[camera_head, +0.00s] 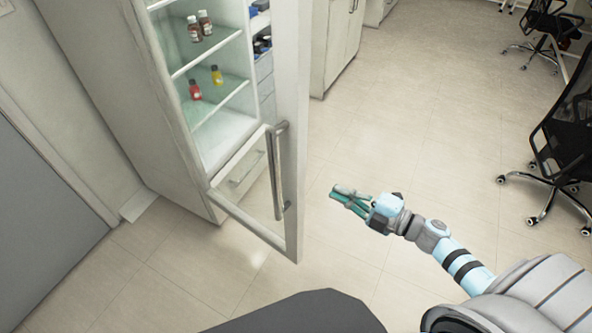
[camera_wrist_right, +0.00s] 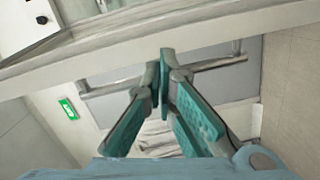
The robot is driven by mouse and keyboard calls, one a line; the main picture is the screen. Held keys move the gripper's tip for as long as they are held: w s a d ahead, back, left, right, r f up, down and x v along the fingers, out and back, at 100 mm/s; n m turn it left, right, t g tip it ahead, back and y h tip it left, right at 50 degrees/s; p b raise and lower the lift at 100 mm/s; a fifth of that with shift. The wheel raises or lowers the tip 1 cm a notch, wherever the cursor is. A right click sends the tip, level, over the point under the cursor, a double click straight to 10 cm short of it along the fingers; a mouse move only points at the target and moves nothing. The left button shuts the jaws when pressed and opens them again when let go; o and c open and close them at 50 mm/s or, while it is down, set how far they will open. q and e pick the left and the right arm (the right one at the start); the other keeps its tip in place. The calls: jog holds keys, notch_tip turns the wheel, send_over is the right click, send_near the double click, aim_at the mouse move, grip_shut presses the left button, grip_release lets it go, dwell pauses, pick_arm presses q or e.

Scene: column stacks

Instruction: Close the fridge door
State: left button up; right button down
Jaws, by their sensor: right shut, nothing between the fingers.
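The fridge (camera_head: 130,100) stands at the left in the head view, with glass shelves inside. Its door (camera_head: 291,150) is swung open toward me and has a pale frame, a glass panel and a long vertical grey handle (camera_head: 277,172). My right gripper (camera_head: 341,196) is to the right of the door's free edge, apart from it in the head view, with its teal fingers shut and empty. In the right wrist view the shut fingertips (camera_wrist_right: 166,55) show in front of a pale frame bar (camera_wrist_right: 200,38) and a grey bar. My left gripper is not in view.
Small red and yellow bottles (camera_head: 217,75) and brown bottles (camera_head: 204,22) stand on the shelves. Black office chairs (camera_head: 570,130) are at the right. A white cabinet (camera_head: 338,40) stands behind the door.

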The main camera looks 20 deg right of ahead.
aim_at(298, 172)
jog(key=s+a+r+n+g+y, duration=0.2)
jog(key=a+r+n+g+y, duration=0.15)
jog(key=a+r+n, duration=0.25)
jog(key=shift+y, duration=0.35)
jog(key=w+a, duration=0.1)
jog(key=w, duration=0.1)
jog(key=w+a+p, duration=0.1)
jog(key=w, duration=0.2)
jog(key=w+a, duration=0.1)
jog(key=w, duration=0.1)
jog(key=shift+w+a+f+p, duration=0.25)
jog(key=shift+w+a+p, duration=0.1)
jog(key=shift+a+p, duration=0.05)
jog(key=shift+w+d, duration=0.15)
jog(key=shift+d, duration=0.25)
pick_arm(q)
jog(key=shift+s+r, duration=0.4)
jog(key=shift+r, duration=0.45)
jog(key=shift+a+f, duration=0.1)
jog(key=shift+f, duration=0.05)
